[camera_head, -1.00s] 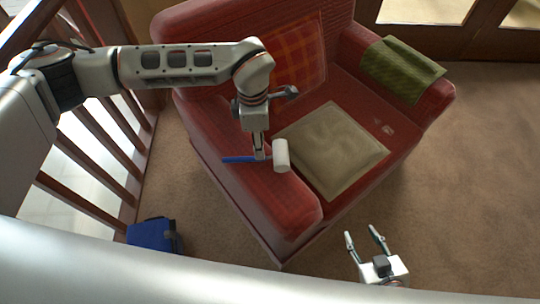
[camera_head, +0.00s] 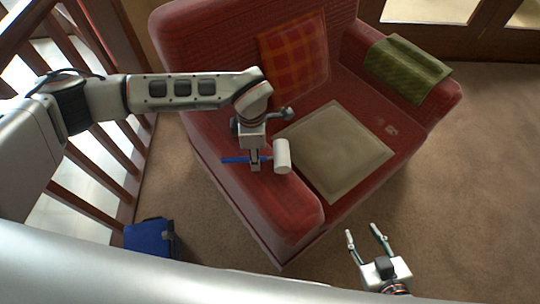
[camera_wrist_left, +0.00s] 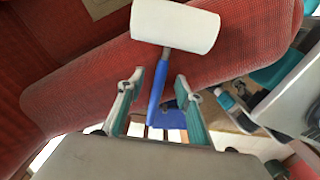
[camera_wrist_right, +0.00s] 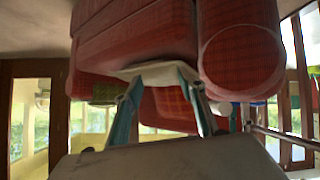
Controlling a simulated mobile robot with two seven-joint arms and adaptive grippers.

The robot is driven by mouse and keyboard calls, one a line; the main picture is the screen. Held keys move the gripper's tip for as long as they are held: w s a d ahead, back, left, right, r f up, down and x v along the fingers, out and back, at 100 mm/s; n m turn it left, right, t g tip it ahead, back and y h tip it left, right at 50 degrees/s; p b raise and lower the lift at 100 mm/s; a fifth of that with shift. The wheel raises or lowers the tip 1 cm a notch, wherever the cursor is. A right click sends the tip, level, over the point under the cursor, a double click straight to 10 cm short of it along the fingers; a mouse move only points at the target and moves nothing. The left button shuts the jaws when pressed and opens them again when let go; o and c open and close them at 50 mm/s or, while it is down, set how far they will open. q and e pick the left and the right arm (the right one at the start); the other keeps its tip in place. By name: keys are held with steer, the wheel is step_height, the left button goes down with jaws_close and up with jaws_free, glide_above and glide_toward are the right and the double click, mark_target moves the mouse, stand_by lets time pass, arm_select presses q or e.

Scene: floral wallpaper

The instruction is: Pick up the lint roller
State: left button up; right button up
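The lint roller has a white cylinder head (camera_head: 282,156) and a thin blue handle (camera_head: 233,160). It lies on the left arm of the red armchair. My left gripper (camera_head: 255,168) points down over the handle, close to the head. In the left wrist view, the blue handle (camera_wrist_left: 156,98) runs between the two open fingers (camera_wrist_left: 158,80), with a gap on each side. The white head (camera_wrist_left: 175,25) lies beyond the fingertips. My right gripper (camera_head: 363,232) is open and empty over the carpet, in front of the armchair.
The red armchair (camera_head: 290,206) holds a beige seat cushion (camera_head: 335,150), a plaid pillow (camera_head: 295,55) and a green cloth (camera_head: 407,68) on its far arm. A blue bag (camera_head: 150,238) stands on the floor by the wooden railing (camera_head: 95,160). Carpet at right is clear.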

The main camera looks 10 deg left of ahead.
arm_select(q)
steer(key=shift+r, duration=0.1)
steer(key=c, duration=0.8)
jaws_close()
arm_select(e)
steer(key=shift+s+f, duration=0.35)
steer(key=shift+s, duration=0.05)
arm_select(q)
step_height(320, 180, up, 20)
steer(key=p, duration=0.3)
steer(key=shift+p, duration=0.3)
arm_select(e)
steer(key=shift+s+d+r, duration=0.1)
steer(key=shift+r, duration=0.7)
